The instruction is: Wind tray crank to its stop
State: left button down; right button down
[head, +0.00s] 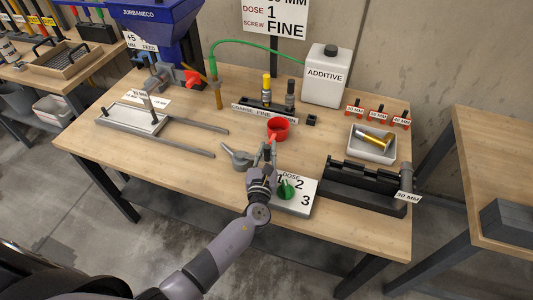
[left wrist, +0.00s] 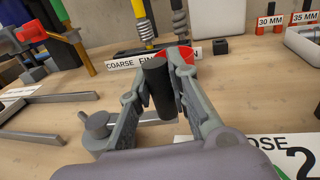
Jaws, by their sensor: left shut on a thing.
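The tray crank (head: 237,157) is a grey hub with a short arm on the table front, near the right ends of two rails. Its hub also shows in the left wrist view (left wrist: 97,125). My left gripper (head: 268,152) is shut on a black upright handle (left wrist: 160,88), which appears to be the crank's grip; the fingers hide where it joins the arm. The grey tray (head: 130,118) lies at the left end of the rails (head: 190,122). My right gripper is not in view.
A dial box with a green knob (head: 286,190) stands close right of my left gripper. A red cup (head: 278,132) is just behind it. A black mould (head: 362,184) and white bin (head: 371,146) lie right. A white additive jug (head: 327,77) stands at the back.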

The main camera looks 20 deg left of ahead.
pick_arm(q)
jog(key=shift+w+a+b, duration=0.25)
jog(key=shift+w+b, duration=0.2)
jog(key=shift+w, duration=0.6)
jog(key=shift+w+a+b, duration=0.3)
jog(key=shift+w+b, duration=0.05)
jog(key=shift+w, duration=0.25)
jog(key=shift+w+a+b, duration=0.25)
jog(key=shift+w+b, duration=0.05)
jog(key=shift+w, duration=0.3)
jog(key=n+y, duration=0.1)
jog(key=w+a+n+g+y, duration=0.1)
jog(key=y, duration=0.1)
jog(key=n+y+b, duration=0.1)
jog(key=shift+w+a+y, duration=0.25)
jog(key=shift+a+y, duration=0.05)
jog(key=shift+y, duration=0.1)
jog(key=shift+w+a, duration=0.15)
jog(key=shift+a, duration=0.3)
jog(key=shift+w+a, duration=0.1)
jog(key=shift+a+f+g, duration=0.2)
jog(key=shift+g, duration=0.1)
jog(key=c, duration=2)
grip_release()
jog(key=o, duration=0.4)
jog(key=shift+s+a+r, duration=0.1)
jog(key=shift+s, duration=0.1)
jog(key=shift+o, duration=0.6)
